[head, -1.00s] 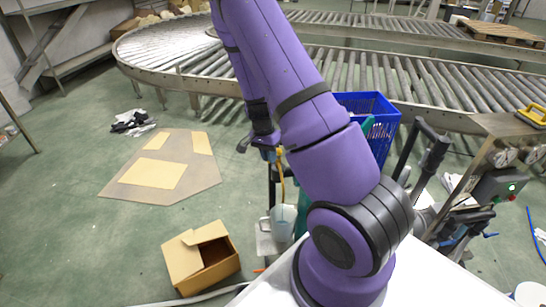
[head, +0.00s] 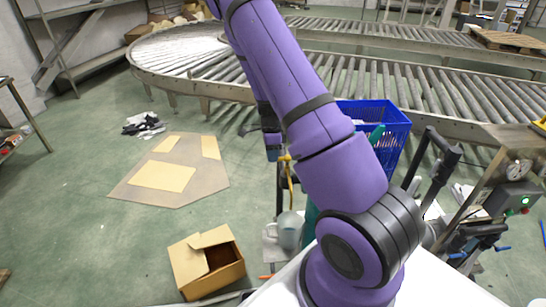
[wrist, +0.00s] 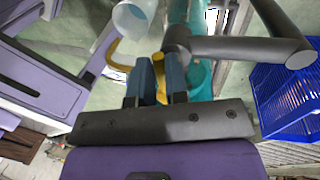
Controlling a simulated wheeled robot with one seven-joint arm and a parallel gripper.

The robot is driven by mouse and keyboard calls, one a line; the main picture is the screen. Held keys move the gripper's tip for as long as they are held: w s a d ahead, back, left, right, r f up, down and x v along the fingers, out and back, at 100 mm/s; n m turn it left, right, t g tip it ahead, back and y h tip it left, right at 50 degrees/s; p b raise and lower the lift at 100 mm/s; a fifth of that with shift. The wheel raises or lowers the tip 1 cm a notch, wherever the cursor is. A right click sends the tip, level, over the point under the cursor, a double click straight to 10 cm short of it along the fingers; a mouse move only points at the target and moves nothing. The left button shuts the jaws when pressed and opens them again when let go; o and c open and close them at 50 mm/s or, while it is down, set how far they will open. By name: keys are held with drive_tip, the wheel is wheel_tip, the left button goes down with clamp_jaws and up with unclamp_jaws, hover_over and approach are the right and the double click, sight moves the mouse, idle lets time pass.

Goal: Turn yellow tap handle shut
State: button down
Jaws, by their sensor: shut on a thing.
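The yellow tap handle (wrist: 159,68) shows in the wrist view between the two blue fingers of my gripper (wrist: 160,78), which is shut on it. In the head view a small part of the yellow tap (head: 287,158) shows beside my gripper (head: 273,153), which points down. The tap's body is mostly hidden, and I cannot tell the handle's angle clearly.
A yellow hose (head: 291,185) hangs below the tap, above a pale jug (head: 289,230). A grey pipe (wrist: 245,48) and a blue crate (wrist: 285,98) are close on the right. An open cardboard box (head: 207,263) stands on the floor.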

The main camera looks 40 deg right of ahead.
drive_tip(key=shift+w+d+m, duration=0.15)
drive_tip(key=shift+w+m, duration=0.05)
drive_tip(key=shift+m, duration=0.2)
drive_tip(key=c, duration=1.1)
unclamp_jaws()
drive_tip(key=r, duration=0.3)
drive_tip(key=w+r, duration=0.1)
drive_tip(key=r, duration=0.3)
drive_tip(key=d+r, duration=0.1)
drive_tip(key=r, duration=0.2)
drive_tip(key=shift+w+d+r, duration=0.1)
drive_tip(key=shift+w+r, duration=0.25)
